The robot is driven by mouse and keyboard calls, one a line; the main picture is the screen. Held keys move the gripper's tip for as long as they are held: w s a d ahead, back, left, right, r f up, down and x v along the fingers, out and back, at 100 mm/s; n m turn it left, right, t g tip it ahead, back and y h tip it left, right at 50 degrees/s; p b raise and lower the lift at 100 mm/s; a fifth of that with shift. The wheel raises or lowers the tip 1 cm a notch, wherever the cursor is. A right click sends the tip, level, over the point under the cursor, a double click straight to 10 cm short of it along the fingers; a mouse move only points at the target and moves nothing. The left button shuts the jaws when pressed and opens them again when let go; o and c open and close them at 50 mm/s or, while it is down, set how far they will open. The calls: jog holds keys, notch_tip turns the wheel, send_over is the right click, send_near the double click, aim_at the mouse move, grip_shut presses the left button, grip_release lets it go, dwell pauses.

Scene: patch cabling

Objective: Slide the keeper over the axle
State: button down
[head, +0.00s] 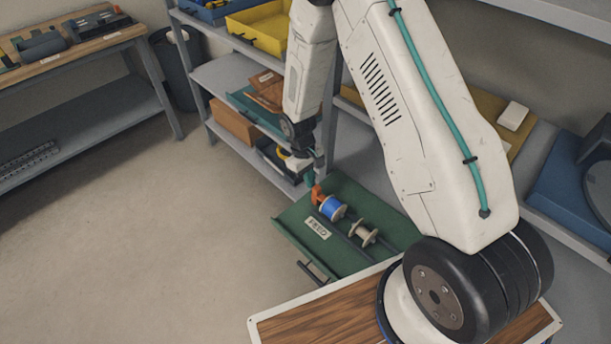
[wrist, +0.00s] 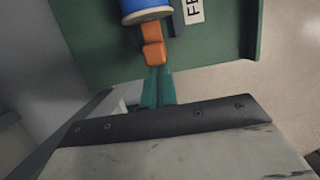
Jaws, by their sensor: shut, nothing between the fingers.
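In the wrist view the orange piece (wrist: 152,52) shows as two small blocks between my fingertips and the blue spool (wrist: 146,10). My gripper (head: 310,180) has teal fingers, shut with nothing between them. In the wrist view its tips (wrist: 156,72) are right at the orange piece; I cannot tell whether they touch it. The axle inside the spool is hidden, so I cannot tell how the orange piece sits on it.
The green tray (head: 290,222) carries a label (head: 317,228) and dark rods. A second, beige spool (head: 362,233) lies right of the blue one. Shelves with a yellow bin (head: 258,28) and a cardboard box (head: 233,122) stand behind. The floor left of the tray is clear.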

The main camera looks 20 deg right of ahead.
jog(key=shift+s+d, duration=0.1)
jog(key=shift+s, duration=0.2)
jog(key=v, duration=0.7)
jog(key=shift+w+r, duration=0.2)
jog(key=shift+r, duration=0.2)
